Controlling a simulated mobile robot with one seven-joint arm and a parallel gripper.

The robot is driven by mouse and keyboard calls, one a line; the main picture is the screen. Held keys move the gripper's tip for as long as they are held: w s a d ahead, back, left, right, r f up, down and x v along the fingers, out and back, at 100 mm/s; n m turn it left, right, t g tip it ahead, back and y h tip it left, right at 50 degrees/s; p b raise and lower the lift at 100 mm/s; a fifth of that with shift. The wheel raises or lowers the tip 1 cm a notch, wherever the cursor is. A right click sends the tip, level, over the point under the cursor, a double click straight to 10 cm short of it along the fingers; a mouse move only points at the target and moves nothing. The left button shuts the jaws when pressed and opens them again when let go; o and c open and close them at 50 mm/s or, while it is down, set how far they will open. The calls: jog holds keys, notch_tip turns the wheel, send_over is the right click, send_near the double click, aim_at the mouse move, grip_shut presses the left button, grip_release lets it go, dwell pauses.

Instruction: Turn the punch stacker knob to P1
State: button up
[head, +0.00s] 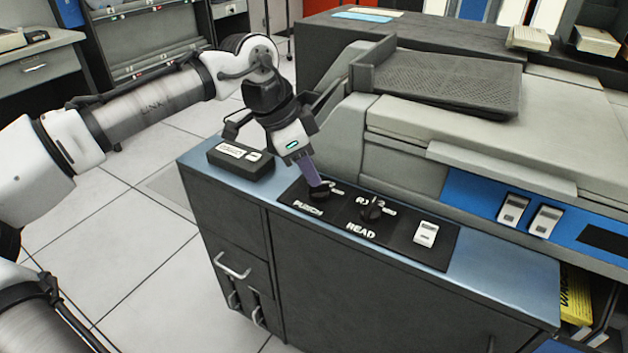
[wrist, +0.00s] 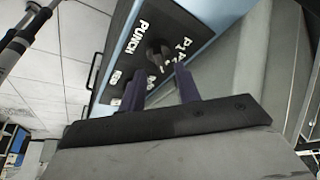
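The punch stacker knob (head: 320,192) is a black knob on the black control panel, beside the white word PUNCH. In the wrist view the knob (wrist: 157,51) lies just beyond and between my two purple fingertips. My gripper (head: 314,184) points down at the knob from above; it also shows in the wrist view (wrist: 160,70). Its fingers are apart, with a gap between them. I cannot tell whether they touch the knob. The P1 label (wrist: 183,45) shows to the right of the knob in the wrist view. The knob's pointer direction is unclear.
A second black knob (head: 372,208), marked READ, sits close to the right on the panel (head: 400,238). A white rocker switch (head: 426,233) is further right. A black box (head: 240,160) with white buttons stands left of the panel. The grey machine body (head: 400,150) rises behind.

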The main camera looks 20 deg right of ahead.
aim_at(319, 190)
jog(key=shift+x, duration=1.7)
grip_shut()
